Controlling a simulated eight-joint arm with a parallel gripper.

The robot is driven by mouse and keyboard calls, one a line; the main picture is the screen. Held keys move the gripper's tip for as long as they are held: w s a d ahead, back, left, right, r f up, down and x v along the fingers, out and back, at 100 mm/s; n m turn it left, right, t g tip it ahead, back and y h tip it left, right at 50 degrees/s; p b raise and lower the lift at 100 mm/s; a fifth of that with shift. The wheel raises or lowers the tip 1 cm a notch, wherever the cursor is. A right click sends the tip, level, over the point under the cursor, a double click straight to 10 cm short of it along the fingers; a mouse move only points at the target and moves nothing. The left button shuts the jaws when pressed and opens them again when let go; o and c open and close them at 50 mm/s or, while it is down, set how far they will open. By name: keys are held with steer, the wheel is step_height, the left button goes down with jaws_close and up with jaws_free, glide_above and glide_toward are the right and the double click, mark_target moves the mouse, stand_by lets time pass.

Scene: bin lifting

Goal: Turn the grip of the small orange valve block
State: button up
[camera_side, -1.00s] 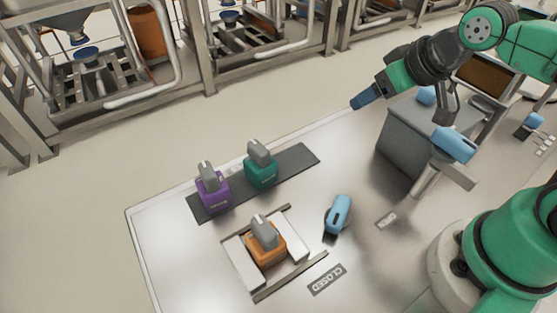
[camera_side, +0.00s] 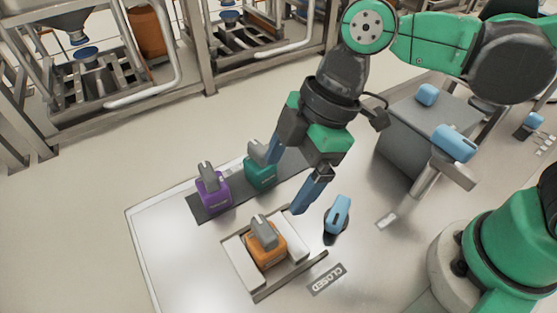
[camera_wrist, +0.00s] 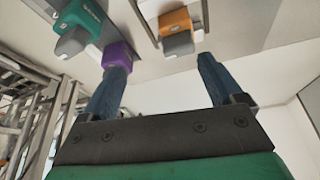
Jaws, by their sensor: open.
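The small orange valve block (camera_side: 265,249) with its grey grip (camera_side: 262,229) sits between two white jaws in a metal frame on the table. In the wrist view the orange block (camera_wrist: 175,22) and its grey grip (camera_wrist: 178,43) show at the top, ahead of the space between my fingers. My gripper (camera_side: 283,180) is open and empty, fingers pointing down. It hangs above and behind the orange block, apart from it. In the wrist view my gripper's blue fingers (camera_wrist: 163,68) are spread wide.
A purple block (camera_side: 213,194) and a teal block (camera_side: 260,173), both with grey grips, stand on a dark strip (camera_side: 195,209) behind. A blue-handled lever (camera_side: 338,212) stands right of the frame. A CLOSED label (camera_side: 327,280) lies in front. A grey box (camera_side: 408,150) is at right.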

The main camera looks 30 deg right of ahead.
mark_target(264, 227)
steer(key=shift+s+a+f+n+g, duration=0.15)
steer(key=shift+s+a+f+n, duration=0.15)
steer(key=shift+a+f, duration=0.5)
steer(key=shift+s+a+f+n+g, duration=0.2)
steer(key=shift+a+f+n, duration=0.35)
steer(key=shift+f, duration=0.45)
steer(key=shift+s+a+f+n+g, duration=0.15)
steer(key=shift+s+a+f+n, duration=0.1)
steer(key=shift+a+f, duration=0.6)
steer(key=shift+d, duration=0.15)
steer(key=c, duration=1.3)
